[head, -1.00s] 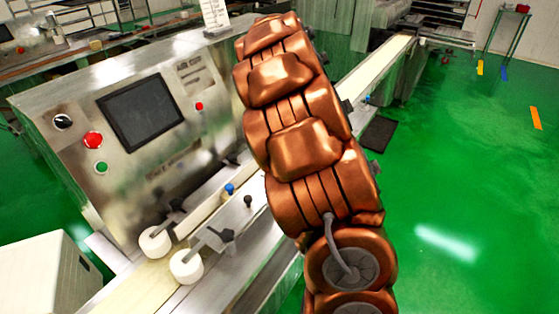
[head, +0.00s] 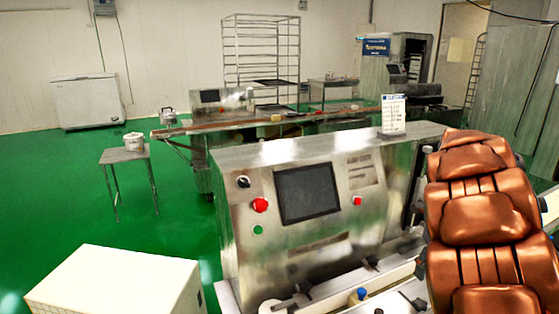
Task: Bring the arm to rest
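My copper-coloured arm (head: 481,220) stands at the right of the head view, in front of the right part of the encrusting machine (head: 300,160). The machine is a steel cabinet with a dark screen (head: 307,193), a red round button (head: 260,205), a green button (head: 258,230), a black knob (head: 243,182) and a smaller red button (head: 357,200). My gripper is outside the view, so its state does not show.
A white box (head: 120,281) stands at the lower left. A small table (head: 125,155) with a white pot (head: 134,141) stands on the green floor beyond it. A tall rack (head: 261,60) and a second machine line (head: 215,130) are behind. Open floor (head: 60,190) lies at left.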

